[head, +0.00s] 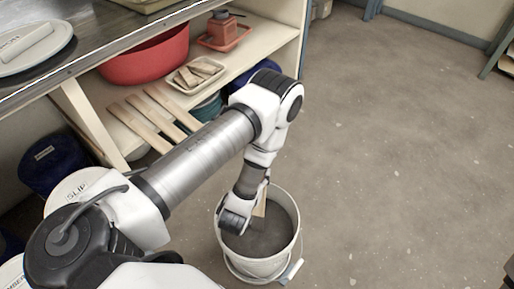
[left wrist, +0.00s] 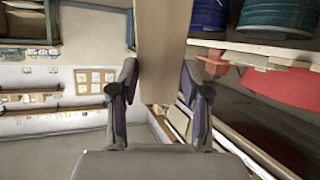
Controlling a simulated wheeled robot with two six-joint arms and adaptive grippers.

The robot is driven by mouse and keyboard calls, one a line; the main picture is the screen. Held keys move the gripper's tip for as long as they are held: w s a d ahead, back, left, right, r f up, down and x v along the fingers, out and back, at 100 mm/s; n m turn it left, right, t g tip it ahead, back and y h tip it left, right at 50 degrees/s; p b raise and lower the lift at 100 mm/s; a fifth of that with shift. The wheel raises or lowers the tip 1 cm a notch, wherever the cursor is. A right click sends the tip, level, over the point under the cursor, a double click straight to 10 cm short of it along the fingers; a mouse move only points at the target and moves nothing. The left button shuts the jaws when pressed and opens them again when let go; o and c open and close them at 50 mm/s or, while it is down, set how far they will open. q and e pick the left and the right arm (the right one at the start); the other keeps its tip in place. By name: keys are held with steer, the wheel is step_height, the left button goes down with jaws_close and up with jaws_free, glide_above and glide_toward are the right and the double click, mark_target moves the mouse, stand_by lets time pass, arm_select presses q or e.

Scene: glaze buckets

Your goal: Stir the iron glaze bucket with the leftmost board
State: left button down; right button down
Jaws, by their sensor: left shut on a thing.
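My left gripper (left wrist: 161,82) is shut on a pale wooden board (left wrist: 162,40), which runs away between its fingers in the left wrist view. In the head view a short strip of the board (head: 260,208) shows beside my wrist, over the open white bucket (head: 294,250) of dark grey glaze. My wrist hides the fingers and part of the glaze there. I cannot tell whether the board's lower end is in the glaze. No label shows on this bucket. My right gripper is not in view.
Several similar boards (head: 139,125) lie on the lower shelf near a red basin (head: 150,58) and a tray (head: 207,84) of small pieces. A lidded bucket marked SLIP (head: 72,187) and a dark blue bucket (head: 50,163) stand at left. The floor (head: 400,160) to the right is clear.

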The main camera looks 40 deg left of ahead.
arm_select(q)
steer(key=w+a+r+p, duration=0.2)
steer(key=w+r+p, duration=0.1)
steer(key=r+p, duration=0.4)
steer(key=w+a+r+p, duration=0.2)
steer(key=w+r+p, duration=0.2)
steer(key=r+p, duration=0.4)
step_height(320, 180, up, 5)
steer(key=shift+w+r, duration=0.1)
steer(key=shift+w, duration=0.1)
stand_by(0.7)
step_height(320, 180, up, 5)
steer(key=p, duration=0.4)
